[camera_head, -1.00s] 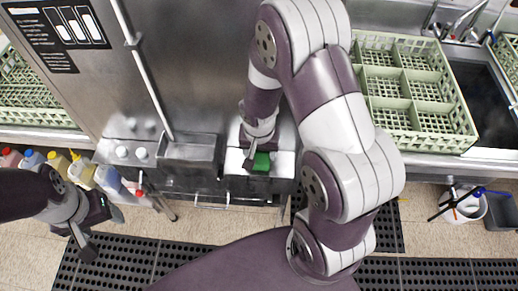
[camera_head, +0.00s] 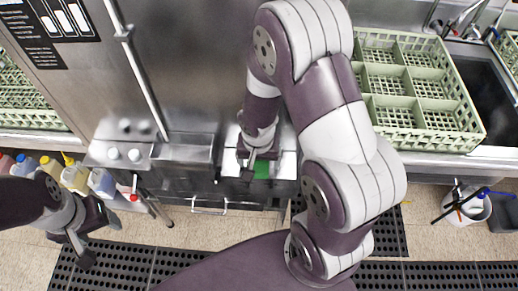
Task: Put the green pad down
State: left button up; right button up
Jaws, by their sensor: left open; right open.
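The green pad (camera_head: 262,169) lies on the metal ledge (camera_head: 286,163) at the front of the steel dish machine, in the middle of the view. My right gripper (camera_head: 250,167) is open just above and at the left of the pad, and hides part of it. I cannot tell whether a finger touches the pad. My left gripper (camera_head: 84,240) is open and empty at the lower left, over the floor in front of the bottles.
A steel box (camera_head: 184,150) stands left of the ledge. Several bottles (camera_head: 75,177) stand at the left. A green dish rack (camera_head: 425,118) sits on the right counter beside a sink (camera_head: 485,85). A white bucket (camera_head: 467,207) and black mats (camera_head: 125,258) are on the floor.

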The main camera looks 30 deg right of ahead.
notch_tip(320, 180, up, 12)
jog(key=s, duration=0.1)
jog(key=s+a+n, duration=0.1)
jog(key=n, duration=0.1)
jog(key=s+f+n, duration=0.1)
jog(key=n, duration=0.1)
jog(key=s+a+n, duration=0.1)
jog(key=n, duration=0.1)
jog(key=shift+s+a+f+n+y, duration=0.25)
jog(key=shift+s+a+n+y, duration=0.05)
jog(key=shift+y, duration=0.1)
dwell(0.6)
jog(key=shift+o, duration=0.5)
jog(key=shift+w+r+p, duration=0.1)
jog(key=shift+r+p, duration=0.05)
jog(key=shift+p, duration=0.2)
jog(key=r+m+g+p, duration=0.1)
jog(key=r+m+p, duration=0.1)
jog(key=m+p, duration=0.35)
send_over(260, 165)
jog(key=w, duration=0.2)
jog(key=shift+m, duration=0.55)
jog(key=f, duration=0.4)
jog(key=f+p, duration=0.1)
jog(key=f, duration=0.3)
jog(key=f+p, duration=0.1)
jog(key=f, duration=0.4)
jog(key=shift+s+d, duration=0.1)
jog(key=shift+s, duration=0.2)
jog(key=c, duration=1.2)
